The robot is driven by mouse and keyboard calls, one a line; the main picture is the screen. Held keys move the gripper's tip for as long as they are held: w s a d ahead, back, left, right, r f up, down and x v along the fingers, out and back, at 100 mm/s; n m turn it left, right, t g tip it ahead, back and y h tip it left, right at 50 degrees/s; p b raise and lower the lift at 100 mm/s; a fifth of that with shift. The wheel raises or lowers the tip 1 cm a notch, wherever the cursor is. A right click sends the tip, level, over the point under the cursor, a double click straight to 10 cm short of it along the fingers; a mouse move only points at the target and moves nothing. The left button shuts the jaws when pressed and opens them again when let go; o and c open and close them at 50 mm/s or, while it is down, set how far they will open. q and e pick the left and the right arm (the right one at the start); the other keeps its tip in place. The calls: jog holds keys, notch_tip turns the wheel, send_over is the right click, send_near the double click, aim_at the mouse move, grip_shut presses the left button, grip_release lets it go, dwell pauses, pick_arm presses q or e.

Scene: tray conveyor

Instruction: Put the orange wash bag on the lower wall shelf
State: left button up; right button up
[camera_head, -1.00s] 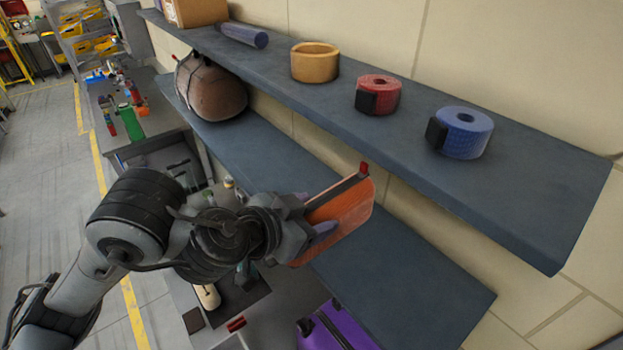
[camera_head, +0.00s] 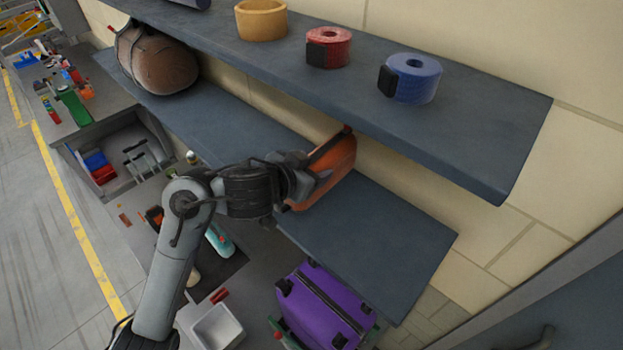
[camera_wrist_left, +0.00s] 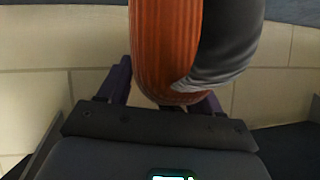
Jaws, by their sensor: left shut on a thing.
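The orange wash bag (camera_head: 336,166) is held in my left gripper (camera_head: 312,182), over the lower wall shelf (camera_head: 400,222) and below the upper shelf's front edge. Whether the bag touches the lower shelf is not clear. In the left wrist view the bag (camera_wrist_left: 160,50) shows orange ribbed fabric with a dark side, between the purple fingers of the left gripper (camera_wrist_left: 165,98). My right gripper is in neither current view.
The upper shelf (camera_head: 480,140) holds a blue roll (camera_head: 418,80), a red roll (camera_head: 330,50) and a yellow ring (camera_head: 262,20). A brown bag (camera_head: 165,65) fills the lower shelf's left end. A purple suitcase (camera_head: 325,305) stands below. The lower shelf's right part is clear.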

pick_arm(q)
jog(key=shift+w+d+f, duration=0.15)
jog(key=shift+w, duration=0.1)
jog(key=shift+f, duration=1.95)
jog(key=shift+f, duration=0.15)
jog(key=o, duration=1.7)
